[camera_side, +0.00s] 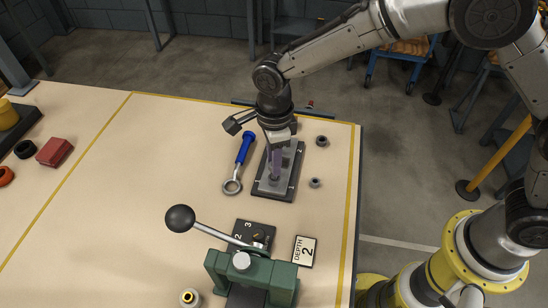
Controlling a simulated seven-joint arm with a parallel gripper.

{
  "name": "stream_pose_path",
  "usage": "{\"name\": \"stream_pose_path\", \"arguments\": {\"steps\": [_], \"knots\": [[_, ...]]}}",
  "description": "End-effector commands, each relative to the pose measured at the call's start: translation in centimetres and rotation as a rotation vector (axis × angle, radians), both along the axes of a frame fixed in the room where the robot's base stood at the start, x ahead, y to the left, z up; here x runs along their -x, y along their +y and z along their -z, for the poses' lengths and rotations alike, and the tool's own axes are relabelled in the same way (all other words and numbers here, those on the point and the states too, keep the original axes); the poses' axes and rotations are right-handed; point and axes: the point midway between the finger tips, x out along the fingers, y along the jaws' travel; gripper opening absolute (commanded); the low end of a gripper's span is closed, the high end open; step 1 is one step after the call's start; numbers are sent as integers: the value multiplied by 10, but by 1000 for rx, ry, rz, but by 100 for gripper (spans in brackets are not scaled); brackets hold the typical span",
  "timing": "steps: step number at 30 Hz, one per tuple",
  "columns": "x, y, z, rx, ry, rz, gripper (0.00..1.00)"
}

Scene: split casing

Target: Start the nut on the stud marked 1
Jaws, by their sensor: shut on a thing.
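A flat grey split casing (263,187) lies on a dark base on the table, with a "1" by its near end and a "2" by its far end. My gripper (275,177) points down over the near half of the casing, by the 1 mark. Its fingers are shut on a small dark piece, most likely a nut, at the casing top. I cannot tell whether that piece touches the stud marked 1, which the fingers hide. Two loose dark nuts lie right of the casing, a far nut (321,140) and a near nut (315,182).
A blue-handled ring spanner (241,160) lies left of the casing. Nearer stand a green press (252,276) with a black-knobbed lever (180,219), a dark numbered block (252,235) and a "DEPTH 2" sign (304,251). The table's left middle is clear.

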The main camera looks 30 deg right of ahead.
Motion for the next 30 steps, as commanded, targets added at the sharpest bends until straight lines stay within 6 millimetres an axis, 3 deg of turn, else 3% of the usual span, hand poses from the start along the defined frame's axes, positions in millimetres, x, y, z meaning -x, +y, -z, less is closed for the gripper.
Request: {"name": "stream_pose_path", "arguments": {"steps": [27,30], "knots": [[0,0,12,0,0,1,0],[0,0,12,0,0,119,0]]}}
